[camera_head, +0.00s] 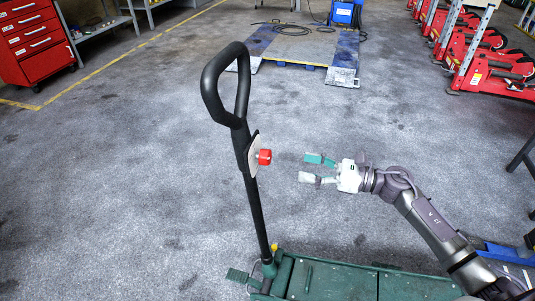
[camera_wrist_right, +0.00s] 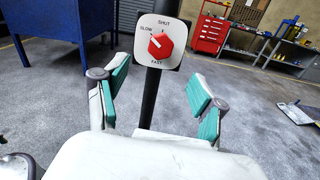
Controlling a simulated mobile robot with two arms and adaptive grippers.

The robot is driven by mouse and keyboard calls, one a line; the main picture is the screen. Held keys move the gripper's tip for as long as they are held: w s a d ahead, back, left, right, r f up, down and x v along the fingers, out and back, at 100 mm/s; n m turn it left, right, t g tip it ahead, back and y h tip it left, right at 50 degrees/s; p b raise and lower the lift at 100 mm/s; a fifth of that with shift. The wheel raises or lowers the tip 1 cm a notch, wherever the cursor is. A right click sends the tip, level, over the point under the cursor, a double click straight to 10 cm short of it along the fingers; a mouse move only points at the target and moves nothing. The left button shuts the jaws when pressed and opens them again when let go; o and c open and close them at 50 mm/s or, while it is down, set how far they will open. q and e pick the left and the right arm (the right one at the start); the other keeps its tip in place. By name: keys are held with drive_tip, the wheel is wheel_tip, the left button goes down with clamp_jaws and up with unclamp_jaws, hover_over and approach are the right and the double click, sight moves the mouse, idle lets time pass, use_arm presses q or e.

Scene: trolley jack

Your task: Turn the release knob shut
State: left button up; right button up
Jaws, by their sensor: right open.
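The red release knob (camera_head: 264,157) sits on a plate on the black jack handle (camera_head: 242,110), which stands upright from the green jack body (camera_head: 330,280). In the right wrist view the red knob (camera_wrist_right: 160,46) is on a white dial plate (camera_wrist_right: 146,31) marked SHUT, SLOW and FAST. Its white pointer mark points up-left, near SLOW. My right gripper (camera_head: 312,169) is open and empty, to the right of the knob and apart from it. In the wrist view its teal-padded fingers (camera_wrist_right: 158,88) stand either side, below the knob. My left gripper is not seen.
A red tool cabinet (camera_head: 35,40) stands at the far left. A blue-edged lift platform (camera_head: 300,45) lies on the floor behind. Red jacks (camera_head: 490,70) line the far right. The floor around the handle is clear.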

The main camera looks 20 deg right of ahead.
sight(270, 159)
drive_tip(key=p+x, duration=0.2)
drive_tip(key=x, duration=0.8)
drive_tip(key=shift+w+a, duration=0.2)
drive_tip(key=shift+a, duration=0.05)
drive_tip(key=c, duration=1.1)
drive_tip(key=shift+c, duration=0.2)
